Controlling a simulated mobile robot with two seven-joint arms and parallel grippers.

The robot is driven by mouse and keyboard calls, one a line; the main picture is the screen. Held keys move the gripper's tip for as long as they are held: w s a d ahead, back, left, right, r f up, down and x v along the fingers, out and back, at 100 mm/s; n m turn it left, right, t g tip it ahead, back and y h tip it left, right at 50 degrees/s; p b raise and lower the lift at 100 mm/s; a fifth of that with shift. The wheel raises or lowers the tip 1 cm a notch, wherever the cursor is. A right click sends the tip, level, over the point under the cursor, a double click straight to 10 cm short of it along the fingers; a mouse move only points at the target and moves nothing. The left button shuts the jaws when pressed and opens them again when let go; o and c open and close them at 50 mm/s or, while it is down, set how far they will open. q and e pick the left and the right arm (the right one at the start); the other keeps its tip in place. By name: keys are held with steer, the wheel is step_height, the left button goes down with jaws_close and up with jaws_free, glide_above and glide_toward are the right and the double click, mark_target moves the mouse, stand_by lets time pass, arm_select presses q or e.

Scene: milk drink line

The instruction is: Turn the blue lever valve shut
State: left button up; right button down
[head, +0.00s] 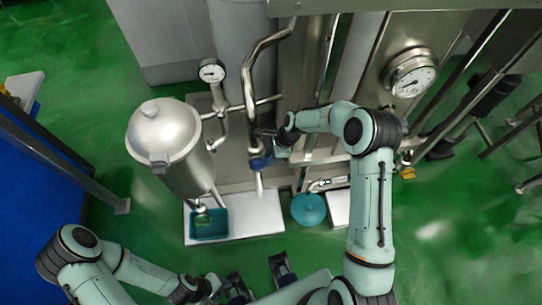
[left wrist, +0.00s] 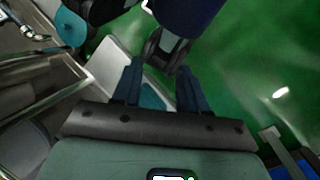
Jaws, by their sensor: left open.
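The blue lever valve (head: 260,162) sits on the vertical steel pipe in the middle of the head view. My right gripper (head: 275,147) is right beside it, on its right. The head view is too small to tell whether the fingers touch the lever or whether they are open or shut. My left gripper (head: 214,284) is low at the bottom of the head view, well away from the valve. In the left wrist view its two dark fingers (left wrist: 159,68) are spread apart with nothing between them.
A steel tank (head: 165,135) stands left of the pipe, with a pressure gauge (head: 212,71) near it. A teal bin (head: 209,236) sits on the white platform (head: 258,222) below. A round teal container (head: 308,210) is to the right. Green floor (head: 450,230) is open at the right.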

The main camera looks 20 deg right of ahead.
steer(key=shift+s+d+f+t+y+b, duration=0.15)
steer(key=shift+d+f+y+b, duration=0.2)
steer(key=shift+y+b, duration=0.3)
steer(key=shift+w+d+f+t+y+b, duration=0.1)
steer(key=shift+d+f+t+y+b, duration=0.1)
steer(key=shift+f+y+b, duration=0.4)
steer(key=shift+s+d+f+y+b, duration=0.1)
steer(key=shift+d+f+y+b, duration=0.2)
steer(key=shift+y+b, duration=0.65)
steer(key=shift+d+f+t+y+b, duration=0.1)
steer(key=shift+f+t+y+b, duration=0.3)
steer(key=shift+y+b, duration=0.4)
steer(key=shift+s, duration=0.1)
steer(key=c, duration=1)
jaws_free()
steer(key=v, duration=1.3)
steer(key=shift+r+p, duration=0.2)
steer(key=shift+p, duration=0.25)
